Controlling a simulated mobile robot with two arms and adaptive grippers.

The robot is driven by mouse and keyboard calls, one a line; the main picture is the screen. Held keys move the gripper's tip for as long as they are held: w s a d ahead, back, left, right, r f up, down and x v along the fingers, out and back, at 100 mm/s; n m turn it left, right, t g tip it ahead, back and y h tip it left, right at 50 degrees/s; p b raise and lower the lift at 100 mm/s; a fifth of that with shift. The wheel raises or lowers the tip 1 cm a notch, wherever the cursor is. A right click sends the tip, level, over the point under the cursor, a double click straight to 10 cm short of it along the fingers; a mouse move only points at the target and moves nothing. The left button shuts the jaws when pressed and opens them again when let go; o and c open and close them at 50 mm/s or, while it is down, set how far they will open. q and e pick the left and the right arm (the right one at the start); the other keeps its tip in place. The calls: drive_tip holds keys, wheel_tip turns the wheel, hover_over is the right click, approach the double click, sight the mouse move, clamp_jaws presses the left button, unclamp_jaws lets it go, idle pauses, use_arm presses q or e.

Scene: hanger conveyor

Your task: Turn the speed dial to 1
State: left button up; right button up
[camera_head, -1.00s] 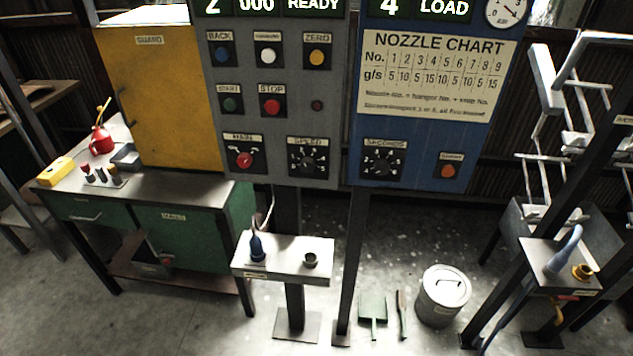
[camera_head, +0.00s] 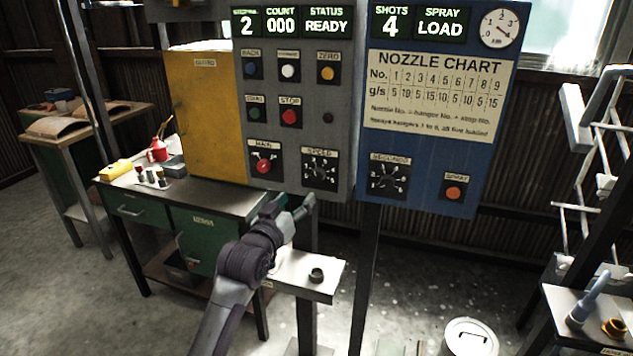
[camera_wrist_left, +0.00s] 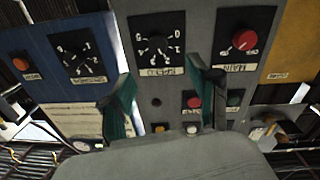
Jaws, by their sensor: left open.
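The speed dial (camera_head: 320,172) is a black knob on a black plate with white numbers, low on the grey panel. It also shows upside down in the left wrist view (camera_wrist_left: 157,45). I cannot read its setting. My left gripper (camera_head: 293,207) is in front of the panel, below and slightly left of the dial. In the left wrist view the fingers (camera_wrist_left: 163,82) are spread apart and empty, with the dial seen beyond the gap between them. No contact with the dial shows. My right gripper is in neither view.
The red main knob (camera_head: 263,165) sits left of the speed dial, with stop (camera_head: 290,116) and other buttons above. The blue panel with the seconds dial (camera_head: 388,180) is to the right. A small white shelf (camera_head: 318,283) stands below the gripper.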

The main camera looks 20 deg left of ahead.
sight(316, 177)
use_arm(q)
drive_tip(key=w, duration=0.3)
drive_tip(key=w+d, duration=0.1)
drive_tip(key=w, duration=0.7)
drive_tip(key=shift+d+p, duration=0.15)
drive_tip(key=shift+p, duration=0.2)
drive_tip(key=c, duration=1.2)
drive_tip(key=shift+o, duration=0.2)
drive_tip(key=shift+n, duration=0.3)
drive_tip(key=n+p, duration=0.1)
drive_tip(key=n, duration=0.2)
drive_tip(key=n+p, duration=0.1)
drive_tip(key=n, duration=0.4)
drive_tip(key=shift+n, duration=0.3)
